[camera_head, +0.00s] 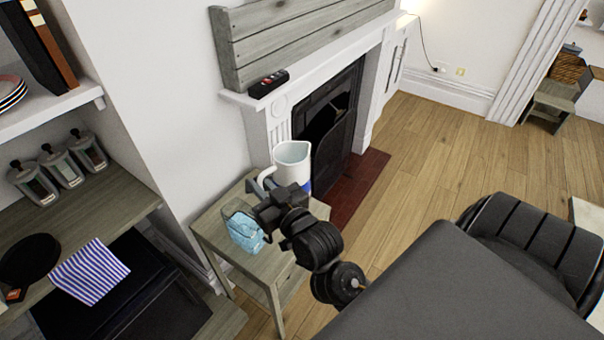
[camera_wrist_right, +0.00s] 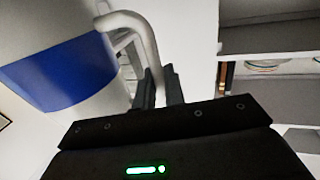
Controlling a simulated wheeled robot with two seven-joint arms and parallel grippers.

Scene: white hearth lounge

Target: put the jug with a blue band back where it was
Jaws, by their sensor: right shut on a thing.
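The white jug with a blue band (camera_head: 293,157) is upright at the far end of a small wooden side table (camera_head: 213,226), in front of the fireplace. My right gripper (camera_head: 265,190) is at its handle. In the right wrist view, the fingers of my right gripper (camera_wrist_right: 160,88) are shut on the handle of the jug (camera_wrist_right: 62,72), whose blue band shows at the left. The jug's base is hidden behind my gripper in the head view, so I cannot tell whether it touches the table. My left gripper is not in view.
A light-blue crumpled item (camera_head: 244,232), seemingly in a clear container, stands on the side table near my right gripper. A white mantel (camera_head: 300,75) with a dark object (camera_head: 268,84) rises behind. A dark armchair (camera_head: 530,240) is at right. Open wooden floor (camera_head: 430,150) lies beyond.

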